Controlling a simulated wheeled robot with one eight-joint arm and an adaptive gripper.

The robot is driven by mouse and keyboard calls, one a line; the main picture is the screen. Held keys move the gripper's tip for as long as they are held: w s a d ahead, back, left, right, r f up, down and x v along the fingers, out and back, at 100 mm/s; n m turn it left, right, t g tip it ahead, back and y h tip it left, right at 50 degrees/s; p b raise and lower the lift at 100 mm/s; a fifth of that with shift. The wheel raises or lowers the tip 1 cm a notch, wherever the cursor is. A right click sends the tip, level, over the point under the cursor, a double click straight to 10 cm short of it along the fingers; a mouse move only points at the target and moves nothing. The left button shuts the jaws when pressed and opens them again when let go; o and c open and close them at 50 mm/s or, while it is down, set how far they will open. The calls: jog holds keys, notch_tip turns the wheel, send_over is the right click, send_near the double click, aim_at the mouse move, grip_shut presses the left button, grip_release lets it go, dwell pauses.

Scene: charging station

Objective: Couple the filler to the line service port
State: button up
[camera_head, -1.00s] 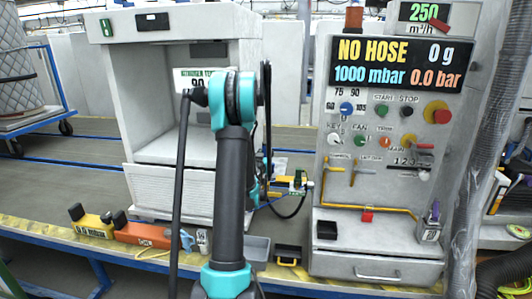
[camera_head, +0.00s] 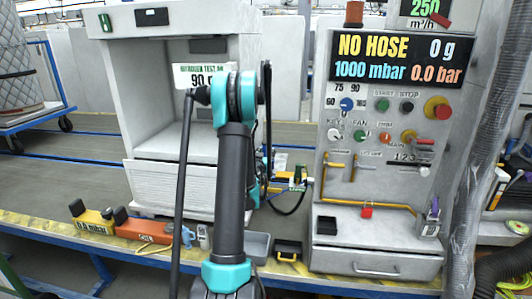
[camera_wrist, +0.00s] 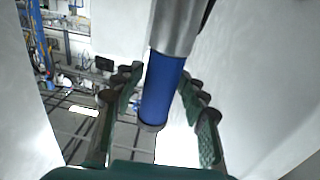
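In the wrist view a blue cylinder (camera_wrist: 163,90) with a silver metal part (camera_wrist: 180,25) above it stands between the fingers of my gripper (camera_wrist: 166,112). The fingers are apart, with visible gaps on both sides of the cylinder. I cannot tell whether this is the filler or the port. In the head view my arm hides the gripper and the cylinder. A yellow fitting (camera_head: 280,184) with a black hose shows just right of my arm, partly hidden. The panel display (camera_head: 397,60) reads NO HOSE, 0 g, 1000 mbar and 0.0 bar.
An open-fronted grey cabinet (camera_head: 127,95) stands behind my arm. A yellow device (camera_head: 94,220) and an orange device (camera_head: 143,231) lie at the bench's front left. A corrugated hose (camera_head: 475,180) runs down the right.

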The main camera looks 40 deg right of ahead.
jog(key=shift+o, duration=0.4)
jog(key=shift+r, duration=5)
